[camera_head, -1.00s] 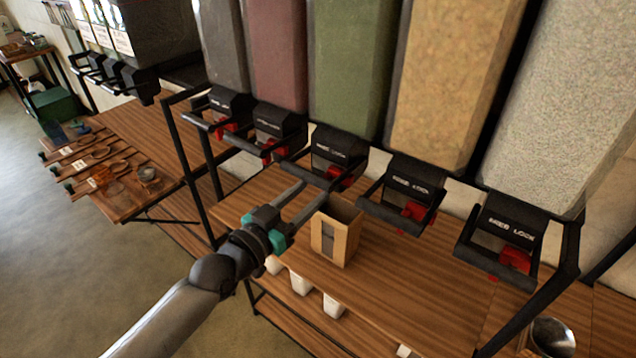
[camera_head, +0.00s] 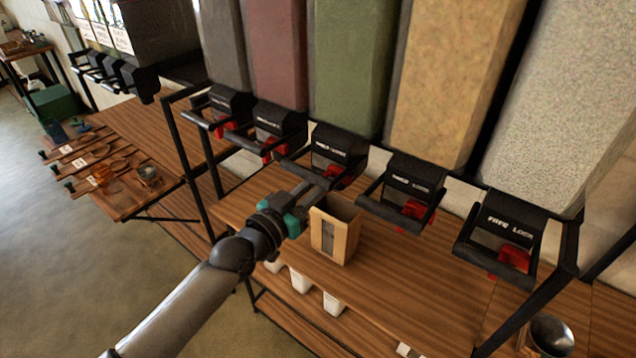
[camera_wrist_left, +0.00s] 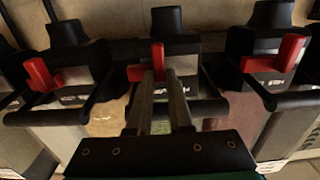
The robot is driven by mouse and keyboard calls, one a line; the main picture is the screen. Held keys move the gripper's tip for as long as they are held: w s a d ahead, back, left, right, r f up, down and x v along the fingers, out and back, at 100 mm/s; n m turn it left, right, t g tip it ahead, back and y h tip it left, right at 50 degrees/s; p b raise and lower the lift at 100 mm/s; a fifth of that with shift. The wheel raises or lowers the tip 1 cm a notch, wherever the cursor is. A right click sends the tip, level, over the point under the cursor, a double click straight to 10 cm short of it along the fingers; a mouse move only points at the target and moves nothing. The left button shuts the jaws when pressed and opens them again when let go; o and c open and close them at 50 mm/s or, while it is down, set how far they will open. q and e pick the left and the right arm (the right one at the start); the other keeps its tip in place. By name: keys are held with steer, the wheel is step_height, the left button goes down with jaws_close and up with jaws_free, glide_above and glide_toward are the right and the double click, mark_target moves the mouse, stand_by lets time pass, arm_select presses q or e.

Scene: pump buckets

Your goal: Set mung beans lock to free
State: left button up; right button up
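The mung bean dispenser (camera_head: 347,70) is the tall green bin in the middle of the row. Its black outlet (camera_head: 338,148) has a lock label and a red lock lever (camera_head: 341,181). In the left wrist view this red lever (camera_wrist_left: 157,54) stands upright between the tips of my left gripper (camera_wrist_left: 160,75). The fingers are close together and appear shut on the lever. In the head view my left gripper (camera_head: 318,184) reaches in under the green bin's outlet; its tips are partly hidden there. My right gripper is not in view.
An open cardboard box (camera_head: 334,232) stands on the wooden shelf (camera_head: 420,275) just right of my left gripper. Neighbouring outlets have black bar handles (camera_head: 392,208) and red levers (camera_head: 414,210). White cups (camera_head: 301,281) stand lower down. A metal bowl (camera_head: 552,334) is at lower right.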

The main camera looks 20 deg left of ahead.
arm_select(q)
jaws_close()
stand_by(0.8)
steer(key=shift+a, duration=0.1)
steer(key=shift+w+a+b, duration=0.25)
steer(key=shift+a+b, duration=0.05)
steer(key=shift+a, duration=0.3)
steer(key=shift+w+a+b, duration=0.2)
steer(key=shift+a+b, duration=0.1)
steer(key=shift+a, duration=0.25)
steer(key=o, duration=0.5)
jaws_free()
steer(key=shift+a, duration=0.1)
steer(key=shift+o, duration=0.3)
steer(key=shift+s, duration=0.1)
